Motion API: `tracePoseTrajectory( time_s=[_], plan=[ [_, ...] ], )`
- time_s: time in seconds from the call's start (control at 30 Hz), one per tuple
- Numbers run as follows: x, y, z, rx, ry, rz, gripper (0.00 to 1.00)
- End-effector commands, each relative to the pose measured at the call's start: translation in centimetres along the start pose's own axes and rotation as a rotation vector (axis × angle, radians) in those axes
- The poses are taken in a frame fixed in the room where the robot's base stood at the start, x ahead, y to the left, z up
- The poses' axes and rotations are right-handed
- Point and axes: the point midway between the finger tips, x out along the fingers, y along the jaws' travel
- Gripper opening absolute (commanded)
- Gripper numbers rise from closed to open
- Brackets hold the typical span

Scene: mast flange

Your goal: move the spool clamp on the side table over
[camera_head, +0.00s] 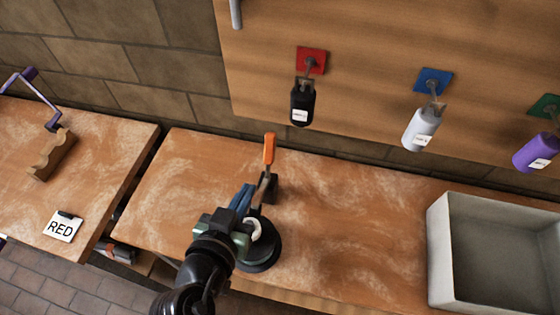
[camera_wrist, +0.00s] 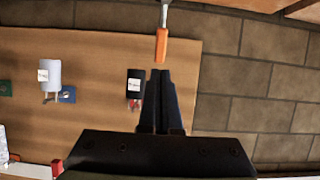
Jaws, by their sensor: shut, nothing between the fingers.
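A lever with an orange grip (camera_head: 269,148) stands upright on the middle table, with a dark block at its foot. Beside it is a round black base (camera_head: 260,252) with a white ring, partly hidden by my arm. My gripper (camera_head: 246,190) is shut and empty, just left of the lever. In the wrist view the closed fingers (camera_wrist: 158,72) point at the orange grip (camera_wrist: 161,46), with no clear contact. On the left table a purple cranked piece (camera_head: 50,108) stands by a notched wooden block (camera_head: 52,155). I cannot tell which is the spool clamp.
A RED card (camera_head: 63,226) lies on the left table (camera_head: 95,170); a gap separates it from the middle table (camera_head: 340,235). Black (camera_head: 302,105), grey (camera_head: 420,130) and purple (camera_head: 537,151) bottle-like items hang on the back board. A grey bin (camera_head: 440,250) stands right.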

Motion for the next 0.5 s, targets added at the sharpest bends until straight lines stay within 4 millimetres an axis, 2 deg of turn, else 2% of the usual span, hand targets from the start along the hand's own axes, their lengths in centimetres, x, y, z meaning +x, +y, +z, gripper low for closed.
tracePoseTrajectory(
  time_s=[0.07,0.17,0.27,0.5],
  plan=[
    [-0.6,-0.2,0.1,-0.001,0.014,-0.014,0.0],
    [-0.3,-0.3,-0.1,-0.001,0.02,-0.018,0.0],
    [0.8,-0.3,-0.2,-0.001,0.018,-0.017,0.0],
    [5.0,-0.3,-0.4,-0.001,0.017,-0.015,0.0]
  ],
)
